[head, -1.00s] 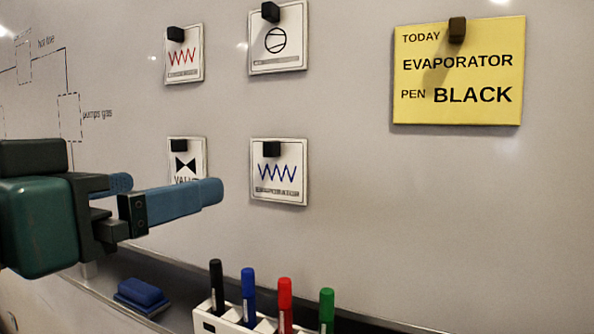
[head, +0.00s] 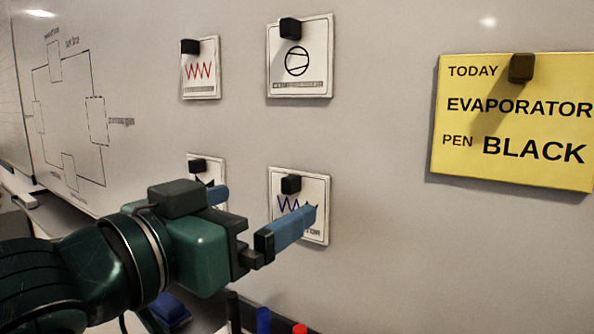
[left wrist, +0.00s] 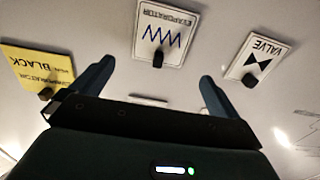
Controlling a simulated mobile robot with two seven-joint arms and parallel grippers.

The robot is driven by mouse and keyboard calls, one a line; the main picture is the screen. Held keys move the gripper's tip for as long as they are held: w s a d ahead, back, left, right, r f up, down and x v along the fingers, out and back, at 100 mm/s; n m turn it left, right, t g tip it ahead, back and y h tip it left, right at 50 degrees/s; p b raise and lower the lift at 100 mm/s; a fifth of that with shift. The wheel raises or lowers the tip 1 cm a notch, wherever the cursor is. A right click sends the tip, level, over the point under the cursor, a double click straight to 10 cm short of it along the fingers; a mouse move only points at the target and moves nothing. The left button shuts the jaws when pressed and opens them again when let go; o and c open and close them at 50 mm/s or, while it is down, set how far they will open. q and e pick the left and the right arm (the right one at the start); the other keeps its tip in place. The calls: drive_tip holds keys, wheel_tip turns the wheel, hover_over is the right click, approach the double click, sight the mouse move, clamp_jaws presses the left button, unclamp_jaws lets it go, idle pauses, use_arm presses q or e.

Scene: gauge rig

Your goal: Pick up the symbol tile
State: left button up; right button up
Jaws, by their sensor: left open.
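The white evaporator tile (head: 322,190) with a blue zigzag hangs on the whiteboard under a black magnet clip. My left gripper (head: 267,204) is open and empty in front of it, and one blue finger covers part of the tile. In the left wrist view the evaporator tile (left wrist: 160,40) appears upside down, ahead of and between the open fingers of my left gripper (left wrist: 156,68), apart from them. The valve tile (head: 196,166) is mostly hidden behind the gripper; it shows clearly in the left wrist view (left wrist: 262,60). My right gripper is not in view.
Above hang a red zigzag tile (head: 200,72) and a circle-symbol tile (head: 316,62). A yellow note (head: 510,120) reads TODAY EVAPORATOR PEN BLACK. Pens, including a red one (head: 299,328), and a blue eraser (head: 172,312) are below. The board between tiles and note is bare.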

sight(285, 193)
use_arm(q)
drive_tip(key=shift+w+d+p, duration=0.3)
drive_tip(key=shift+w+d, duration=0.15)
drive_tip(key=shift+w, duration=0.15)
drive_tip(key=p+x, duration=0.1)
drive_tip(key=x, duration=0.4)
drive_tip(key=shift+s, duration=0.1)
drive_tip(key=shift+c, duration=0.4)
drive_tip(key=c, duration=0.8)
